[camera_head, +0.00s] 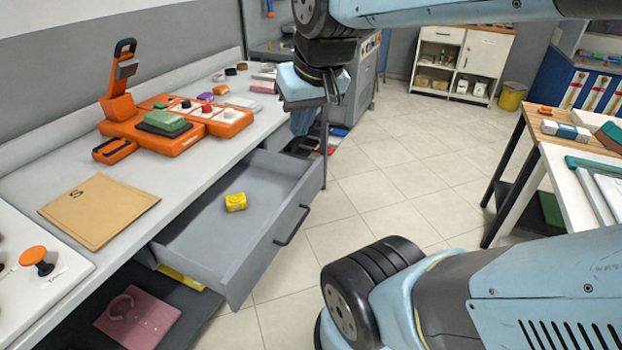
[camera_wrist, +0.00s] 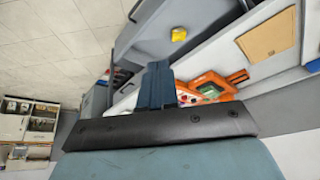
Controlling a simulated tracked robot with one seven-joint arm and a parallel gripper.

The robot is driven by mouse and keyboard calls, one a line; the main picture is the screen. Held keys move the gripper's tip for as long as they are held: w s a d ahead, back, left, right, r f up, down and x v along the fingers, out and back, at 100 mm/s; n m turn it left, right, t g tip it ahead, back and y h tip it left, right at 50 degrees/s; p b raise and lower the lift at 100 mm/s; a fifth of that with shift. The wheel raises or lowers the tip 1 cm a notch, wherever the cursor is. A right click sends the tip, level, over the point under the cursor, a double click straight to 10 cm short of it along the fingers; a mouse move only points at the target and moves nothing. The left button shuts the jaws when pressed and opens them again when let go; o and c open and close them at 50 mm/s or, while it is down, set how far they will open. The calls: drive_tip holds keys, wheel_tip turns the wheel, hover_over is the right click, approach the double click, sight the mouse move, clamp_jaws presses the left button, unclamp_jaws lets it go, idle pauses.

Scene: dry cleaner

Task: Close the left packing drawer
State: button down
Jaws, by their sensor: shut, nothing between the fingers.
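The grey packing drawer (camera_head: 238,262) under the long counter is pulled well out. Its dark bar handle (camera_head: 292,226) is on the front panel, facing the open floor. A small yellow block (camera_head: 236,202) lies inside the drawer. In the wrist view, the drawer (camera_wrist: 150,38) and yellow block (camera_wrist: 179,34) show at the top. My gripper (camera_wrist: 157,66) is shut and empty. In the head view, it is partly hidden below my wrist, beyond the drawer's far end and apart from the handle.
The counter (camera_head: 215,158) holds an orange device (camera_head: 170,130) and a brown envelope (camera_head: 99,210). Below the drawer is a dark shelf with a pink item (camera_head: 138,318). Tiled floor (camera_head: 400,190) is free between the counter and the right-hand table (camera_head: 560,170).

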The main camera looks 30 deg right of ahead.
drive_tip(key=w+d+f+m+g+y, duration=0.2)
drive_tip(key=w+d+f+m+y, duration=0.4)
drive_tip(key=f, duration=0.4)
drive_tip(key=w+d+f+m+g+y, duration=0.2)
drive_tip(key=w+d+f+m+y, duration=0.4)
drive_tip(key=w+f, duration=0.3)
drive_tip(key=w+d+f+m+t+y, duration=0.2)
drive_tip(key=d+f+m+t, duration=0.5)
drive_tip(key=d+f+m, duration=0.3)
drive_tip(key=m+t+h, duration=0.4)
drive_tip(key=m+t, duration=0.2)
drive_tip(key=t, duration=0.1)
approach(315, 184)
drive_tip(key=x, duration=0.7)
drive_tip(key=shift+d, duration=0.1)
